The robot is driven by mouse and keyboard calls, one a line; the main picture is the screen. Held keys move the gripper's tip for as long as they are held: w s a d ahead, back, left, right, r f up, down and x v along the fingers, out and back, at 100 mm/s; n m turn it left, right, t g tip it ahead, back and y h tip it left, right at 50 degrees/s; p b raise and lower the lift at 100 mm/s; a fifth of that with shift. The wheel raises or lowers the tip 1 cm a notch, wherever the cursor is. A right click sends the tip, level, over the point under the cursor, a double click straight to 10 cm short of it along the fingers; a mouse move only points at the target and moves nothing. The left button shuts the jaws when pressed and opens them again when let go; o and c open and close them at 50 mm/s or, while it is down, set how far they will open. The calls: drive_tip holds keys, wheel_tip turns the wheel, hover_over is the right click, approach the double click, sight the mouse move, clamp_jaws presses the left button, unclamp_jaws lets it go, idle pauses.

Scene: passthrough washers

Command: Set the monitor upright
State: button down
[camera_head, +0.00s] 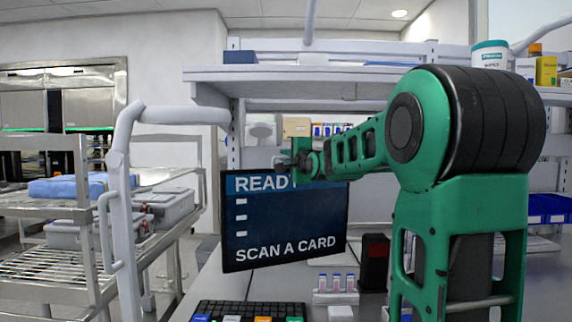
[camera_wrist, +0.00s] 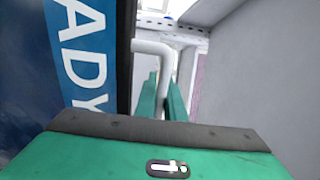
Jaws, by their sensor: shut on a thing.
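The monitor (camera_head: 284,225) is a dark flat screen reading "READY" and "SCAN A CARD", standing above the bench in the head view. Its screen faces me, and its lower edge slopes up to the right. My gripper (camera_head: 287,160) is at its top edge, and my arm covers part of the top right. In the wrist view the screen (camera_wrist: 85,60) fills the left side. A pale bent bar (camera_wrist: 152,47) meets the monitor's edge and runs down between my green fingers (camera_wrist: 163,98), which are shut on it. The contact itself is partly hidden.
A keyboard (camera_head: 250,311) and a small rack of vials (camera_head: 336,290) are on the bench in front. A shelf (camera_head: 300,75) hangs above, and a metal trolley (camera_head: 60,292) is at left.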

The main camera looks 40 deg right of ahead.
drive_tip(key=shift+w+f, duration=0.25)
drive_tip(key=shift+f, duration=0.45)
drive_tip(key=c, duration=2.2)
unclamp_jaws()
drive_tip(key=shift+f, duration=0.1)
drive_tip(key=shift+o, duration=0.2)
drive_tip(key=v, duration=1)
drive_tip(key=shift+s+r, duration=0.4)
drive_tip(key=shift+r, duration=0.05)
